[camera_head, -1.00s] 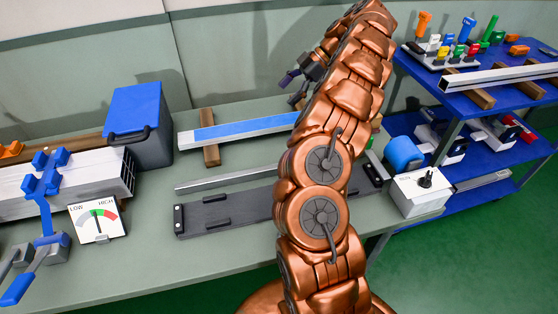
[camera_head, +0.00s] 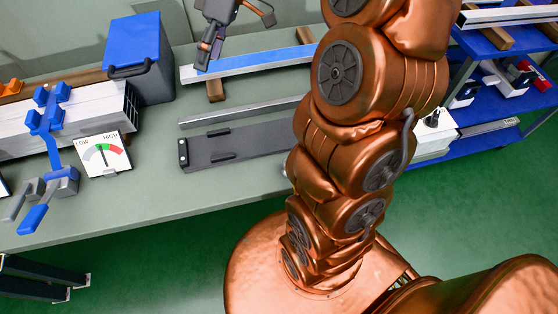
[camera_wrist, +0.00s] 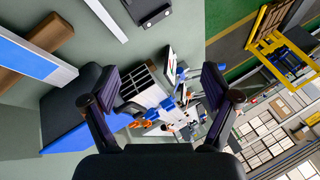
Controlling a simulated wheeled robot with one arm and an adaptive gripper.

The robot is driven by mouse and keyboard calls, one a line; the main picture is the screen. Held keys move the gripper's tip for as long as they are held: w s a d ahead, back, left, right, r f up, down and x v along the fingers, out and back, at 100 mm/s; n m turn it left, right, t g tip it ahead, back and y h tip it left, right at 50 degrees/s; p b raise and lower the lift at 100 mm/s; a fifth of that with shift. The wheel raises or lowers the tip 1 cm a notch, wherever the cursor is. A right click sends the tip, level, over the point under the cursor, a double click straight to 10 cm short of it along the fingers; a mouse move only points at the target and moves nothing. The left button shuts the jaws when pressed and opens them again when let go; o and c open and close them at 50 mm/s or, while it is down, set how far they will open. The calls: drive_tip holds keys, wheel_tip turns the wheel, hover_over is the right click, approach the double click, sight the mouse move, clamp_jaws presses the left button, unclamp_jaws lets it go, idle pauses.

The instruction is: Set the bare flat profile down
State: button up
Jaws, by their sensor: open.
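The bare flat profile, a thin grey bar (camera_head: 240,113), lies on the bench between the dark fixture and the blue-topped profile. Its right end is close to or behind my arm. It shows at the top of the wrist view (camera_wrist: 106,19). My gripper (camera_head: 204,62) is at the left end of the blue-topped profile in the head view, above or behind it; the exact height is unclear. In the wrist view my gripper (camera_wrist: 160,88) has its fingers spread wide, with nothing held between them.
The blue-topped profile (camera_head: 250,64) rests on wooden blocks (camera_head: 215,90). A dark fixture (camera_head: 235,147) lies in front of the bar. A blue-lidded bin (camera_head: 140,60), a stack of profiles (camera_head: 75,120) and a dial gauge (camera_head: 102,156) stand left. The bench front is clear.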

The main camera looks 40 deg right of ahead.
drive_tip(key=s+a+f+m+h, duration=0.1)
drive_tip(key=s+a+m+h, duration=0.15)
drive_tip(key=s, duration=0.35)
drive_tip(key=s+a+f+m+h, duration=0.1)
drive_tip(key=s+a+f, duration=0.15)
drive_tip(key=s, duration=0.45)
drive_tip(key=s+d+f+m+h, duration=0.1)
drive_tip(key=s+f+m, duration=0.1)
drive_tip(key=s, duration=0.4)
drive_tip(key=s+d+f+m+h, duration=0.2)
drive_tip(key=s+f+m, duration=0.1)
drive_tip(key=s, duration=0.3)
drive_tip(key=shift+s+f+m+g, duration=0.15)
drive_tip(key=shift+s+m+g, duration=0.2)
drive_tip(key=shift+s+g, duration=0.05)
drive_tip(key=shift+d, duration=0.1)
